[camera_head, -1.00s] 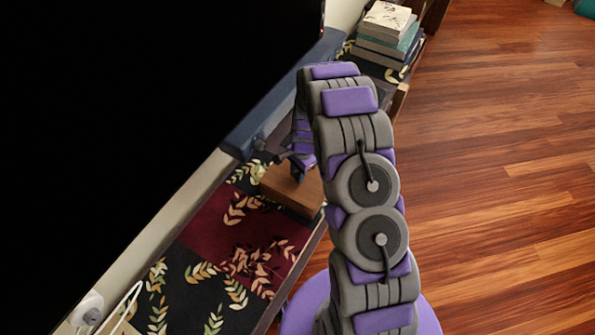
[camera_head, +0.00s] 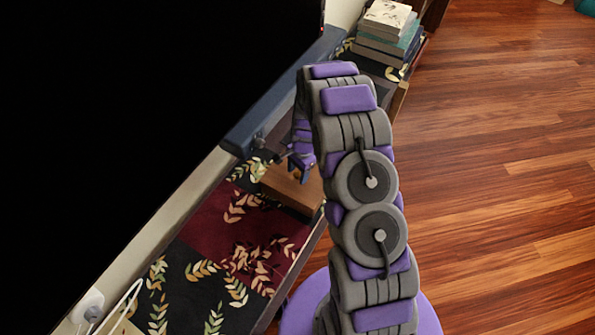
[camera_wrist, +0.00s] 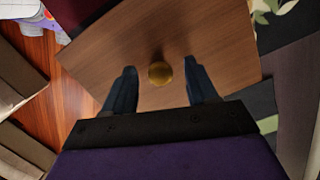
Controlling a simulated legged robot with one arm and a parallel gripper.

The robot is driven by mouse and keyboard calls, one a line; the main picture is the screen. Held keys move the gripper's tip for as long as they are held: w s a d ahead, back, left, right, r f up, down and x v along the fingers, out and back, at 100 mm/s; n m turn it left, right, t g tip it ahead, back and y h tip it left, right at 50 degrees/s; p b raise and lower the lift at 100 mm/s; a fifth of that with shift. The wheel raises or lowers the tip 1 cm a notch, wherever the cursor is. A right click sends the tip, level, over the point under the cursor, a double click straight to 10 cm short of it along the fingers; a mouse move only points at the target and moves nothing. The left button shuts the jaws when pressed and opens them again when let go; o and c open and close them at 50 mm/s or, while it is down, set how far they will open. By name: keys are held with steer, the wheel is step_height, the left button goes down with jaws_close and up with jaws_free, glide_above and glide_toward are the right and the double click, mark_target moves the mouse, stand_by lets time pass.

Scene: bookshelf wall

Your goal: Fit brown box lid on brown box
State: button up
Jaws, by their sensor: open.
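The brown box lid (camera_wrist: 120,62) shows in the wrist view as a flat wood-grained panel with a round gold knob (camera_wrist: 160,73) near its middle. My gripper (camera_wrist: 160,76) is open, with one dark finger on each side of the knob and a gap to it. In the head view, the brown wooden piece (camera_head: 285,188) lies on the patterned shelf top, with my gripper (camera_head: 302,168) just over it. My arm hides its right part. I cannot tell whether a box lies under the lid, and no separate brown box is clear.
The shelf top (camera_head: 210,225) has dark and red leaf-patterned covering. A large black screen (camera_head: 130,90) stands along its left side. Stacked books (camera_head: 388,35) sit at the far end. The wooden floor (camera_head: 500,170) to the right is clear.

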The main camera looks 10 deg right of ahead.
step_height(320, 180, up, 17)
steer(key=w+d+p, duration=0.1)
steer(key=d+p, duration=0.1)
steer(key=shift+w+d, duration=0.15)
steer(key=shift+d, duration=0.05)
stand_by(0.5)
steer(key=s+a+r+n, duration=0.2)
steer(key=s+r+n, duration=0.2)
steer(key=s+r, duration=0.6)
steer(key=s+r+n, duration=0.3)
steer(key=s, duration=0.6)
steer(key=s+r+n+h+b, duration=0.1)
steer(key=s+r+n, duration=0.2)
steer(key=s, duration=0.7)
steer(key=s+r+n+g, duration=0.1)
steer(key=s+r+n, duration=0.1)
steer(key=s, duration=0.7)
steer(key=shift+s+a+r+n+h+b, duration=0.3)
steer(key=shift+a+r+n+b, duration=0.1)
steer(key=shift+r, duration=0.35)
steer(key=shift+w, duration=0.1)
